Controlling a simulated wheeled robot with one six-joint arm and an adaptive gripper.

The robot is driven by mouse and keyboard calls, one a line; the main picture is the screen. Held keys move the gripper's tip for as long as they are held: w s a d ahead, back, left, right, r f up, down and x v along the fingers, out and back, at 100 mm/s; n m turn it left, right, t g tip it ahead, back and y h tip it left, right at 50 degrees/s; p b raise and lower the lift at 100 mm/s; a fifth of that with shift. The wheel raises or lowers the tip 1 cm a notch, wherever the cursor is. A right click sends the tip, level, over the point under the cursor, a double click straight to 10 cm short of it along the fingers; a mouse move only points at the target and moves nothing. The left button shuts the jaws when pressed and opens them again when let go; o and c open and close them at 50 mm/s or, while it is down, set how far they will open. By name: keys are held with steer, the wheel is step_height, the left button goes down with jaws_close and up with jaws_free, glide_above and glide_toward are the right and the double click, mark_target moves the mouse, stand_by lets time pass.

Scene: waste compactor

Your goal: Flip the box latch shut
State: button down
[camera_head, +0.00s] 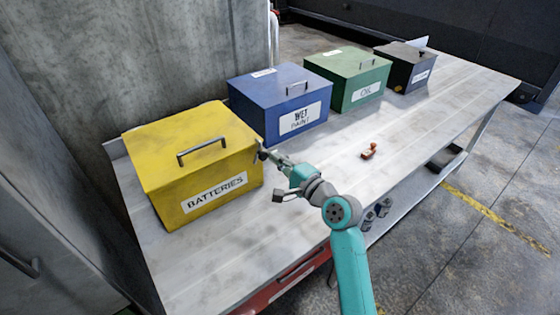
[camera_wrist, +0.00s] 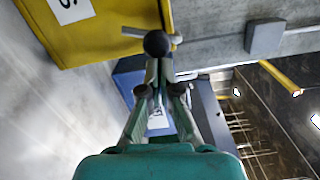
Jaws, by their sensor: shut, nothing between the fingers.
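The yellow box labelled BATTERIES (camera_head: 170,165) stands on the near end of the bench with its lid down. Its right side faces my gripper (camera_head: 264,154). In the wrist view the yellow box (camera_wrist: 95,45) fills the upper left. A pale latch bar (camera_wrist: 136,32) sticks out from its edge, with a dark round knob (camera_wrist: 156,43) beside it. My gripper (camera_wrist: 158,68) is shut and empty, its tips just short of the knob. I cannot tell whether they touch. In the head view the latch is too small to make out clearly beside the fingertips.
A blue WET PAINT box (camera_head: 270,108), a green OIL box (camera_head: 345,82) and a dark box (camera_head: 402,72) stand farther along the bench (camera_head: 320,165). A concrete wall (camera_head: 170,50) rises behind the boxes.

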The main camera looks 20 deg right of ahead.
steer(key=n, duration=0.1)
steer(key=a+r+n, duration=0.1)
steer(key=shift+s+a+n, duration=0.15)
steer(key=shift+s+n, duration=0.05)
steer(key=shift+n, duration=0.2)
steer(key=shift+a+r, duration=0.1)
steer(key=shift+s, duration=0.1)
stand_by(0.5)
